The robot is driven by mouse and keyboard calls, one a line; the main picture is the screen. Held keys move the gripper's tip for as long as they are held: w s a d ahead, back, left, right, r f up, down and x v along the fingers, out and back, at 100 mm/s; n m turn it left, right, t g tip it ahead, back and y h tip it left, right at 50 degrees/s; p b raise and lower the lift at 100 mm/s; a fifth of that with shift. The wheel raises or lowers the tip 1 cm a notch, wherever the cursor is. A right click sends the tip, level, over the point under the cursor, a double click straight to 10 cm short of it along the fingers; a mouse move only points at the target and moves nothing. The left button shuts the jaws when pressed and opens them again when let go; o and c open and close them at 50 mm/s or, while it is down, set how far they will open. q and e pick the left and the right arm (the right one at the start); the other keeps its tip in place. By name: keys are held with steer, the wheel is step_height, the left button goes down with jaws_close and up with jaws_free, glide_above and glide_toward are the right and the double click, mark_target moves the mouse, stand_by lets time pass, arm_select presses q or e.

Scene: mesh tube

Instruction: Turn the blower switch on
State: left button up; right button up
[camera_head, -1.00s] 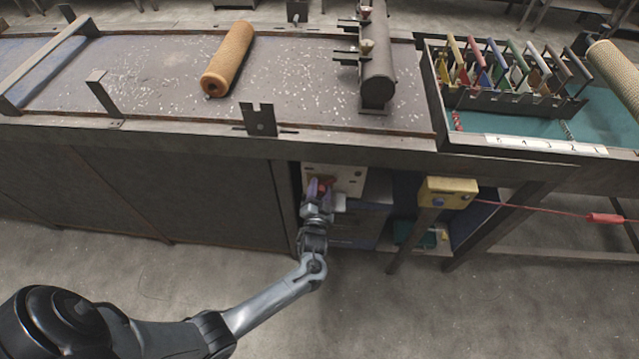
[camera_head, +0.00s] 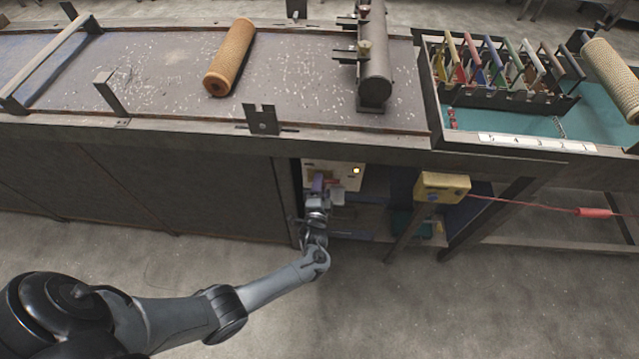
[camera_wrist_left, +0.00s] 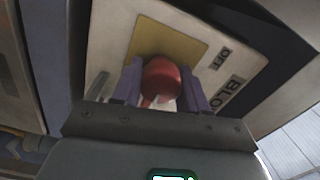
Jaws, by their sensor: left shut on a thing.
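The blower switch is a red knob (camera_wrist_left: 161,78) on a yellow plate (camera_wrist_left: 172,42) in the left wrist view. The plate is on a cream panel (camera_wrist_left: 112,32) with an "OFF" label and a partly visible "BLO..." label. My left gripper (camera_wrist_left: 162,88) has its purple fingers on either side of the knob, shut on it. In the head view, my left gripper (camera_head: 318,184) is at the cream panel (camera_head: 342,169) under the bench, largely covering the knob. My right gripper is not in view.
The bench edge (camera_head: 215,140) overhangs the panel. A yellow box (camera_head: 455,184) with a blue button stands to the right on a post, with a red cord (camera_head: 520,205) running off it. An orange mesh roll (camera_head: 230,57) lies on the bench. The floor in front is clear.

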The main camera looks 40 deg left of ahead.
arm_select(q)
steer(key=shift+w+r, duration=0.1)
steer(key=shift+r, duration=0.05)
steer(key=o, duration=1)
steer(key=shift+s+d, duration=0.3)
steer(key=shift+s, duration=0.1)
steer(key=p+v, duration=0.2)
steer(key=v, duration=0.8)
